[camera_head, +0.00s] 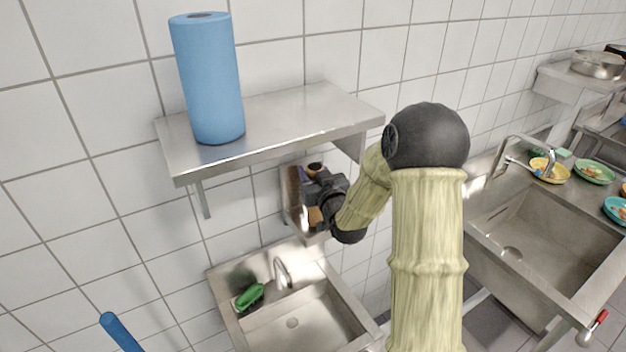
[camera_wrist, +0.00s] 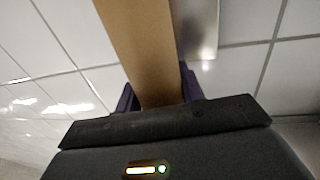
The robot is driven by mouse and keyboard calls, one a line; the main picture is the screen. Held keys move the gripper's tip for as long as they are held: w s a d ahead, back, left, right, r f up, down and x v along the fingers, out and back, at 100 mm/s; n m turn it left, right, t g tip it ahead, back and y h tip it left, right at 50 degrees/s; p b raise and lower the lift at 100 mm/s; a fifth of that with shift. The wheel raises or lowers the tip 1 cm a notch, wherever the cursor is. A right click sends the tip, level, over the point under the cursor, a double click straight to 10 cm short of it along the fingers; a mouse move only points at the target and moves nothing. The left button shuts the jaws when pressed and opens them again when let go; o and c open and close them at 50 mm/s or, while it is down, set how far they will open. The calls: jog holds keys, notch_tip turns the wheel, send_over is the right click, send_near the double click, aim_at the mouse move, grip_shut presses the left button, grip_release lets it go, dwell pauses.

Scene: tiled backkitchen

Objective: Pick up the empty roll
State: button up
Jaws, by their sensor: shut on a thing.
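The empty roll, a brown cardboard tube (camera_wrist: 143,45), runs up through the wrist view between the purple fingers of my gripper (camera_wrist: 158,88). My gripper is shut on it, with a finger on each side. In the head view my gripper (camera_head: 312,190) is at the wall under the shelf, in front of a metal holder (camera_head: 293,198). Only the dark top end and a brown lower part of the roll (camera_head: 315,216) show there; my gripper hides its middle. I cannot tell whether the roll still touches the holder.
A steel shelf (camera_head: 290,108) juts out just above my gripper, with a full blue roll (camera_head: 207,80) standing on it. A small sink (camera_head: 310,318) with a tap (camera_head: 283,272) and a green item (camera_head: 249,296) is below. A larger sink (camera_head: 545,235) is at right.

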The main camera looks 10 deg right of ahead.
notch_tip(320, 180, up, 9)
jog(key=b, duration=0.2)
jog(key=shift+b, duration=0.3)
dwell(0.3)
